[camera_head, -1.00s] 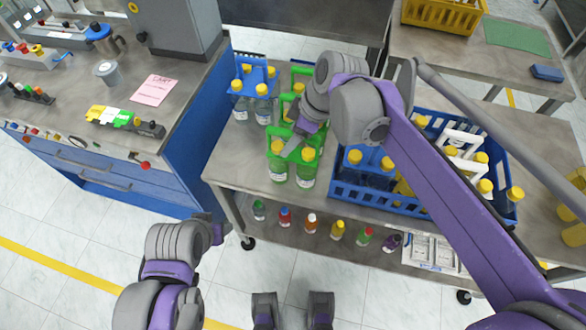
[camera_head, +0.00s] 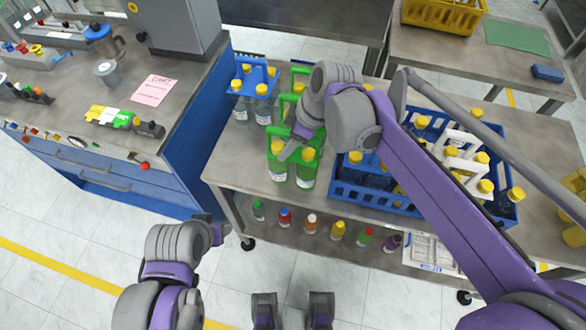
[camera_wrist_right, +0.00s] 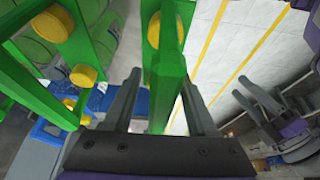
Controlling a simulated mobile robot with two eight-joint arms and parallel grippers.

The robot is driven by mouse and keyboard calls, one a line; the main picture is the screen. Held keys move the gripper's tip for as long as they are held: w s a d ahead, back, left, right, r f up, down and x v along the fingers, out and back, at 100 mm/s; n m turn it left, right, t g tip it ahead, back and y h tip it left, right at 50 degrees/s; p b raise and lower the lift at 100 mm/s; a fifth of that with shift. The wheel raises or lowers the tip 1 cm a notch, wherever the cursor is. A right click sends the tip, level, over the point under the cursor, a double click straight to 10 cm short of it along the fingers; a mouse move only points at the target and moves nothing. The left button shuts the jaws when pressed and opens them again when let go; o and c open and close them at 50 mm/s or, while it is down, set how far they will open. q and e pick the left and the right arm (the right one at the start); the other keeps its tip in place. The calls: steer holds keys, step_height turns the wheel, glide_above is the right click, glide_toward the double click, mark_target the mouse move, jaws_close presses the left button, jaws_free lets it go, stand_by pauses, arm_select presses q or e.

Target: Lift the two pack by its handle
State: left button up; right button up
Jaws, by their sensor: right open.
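In the right wrist view, the open fingers of my right gripper (camera_wrist_right: 160,105) stand on either side of the green handle (camera_wrist_right: 166,70), with gaps visible. My arm hides part of the handle in the head view. My left gripper (camera_head: 215,230) is low at the left, away from the packs; its fingers cannot be made out.
A blue two pack (camera_head: 254,88) stands behind and left, and another green pack (camera_head: 299,78) stands behind. A blue crate (camera_head: 375,203) with white and blue packs is close on the right. Small bottles (camera_head: 310,224) line the lower shelf. A blue cabinet (camera_head: 195,135) stands left.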

jaws_close()
stand_by(1.4)
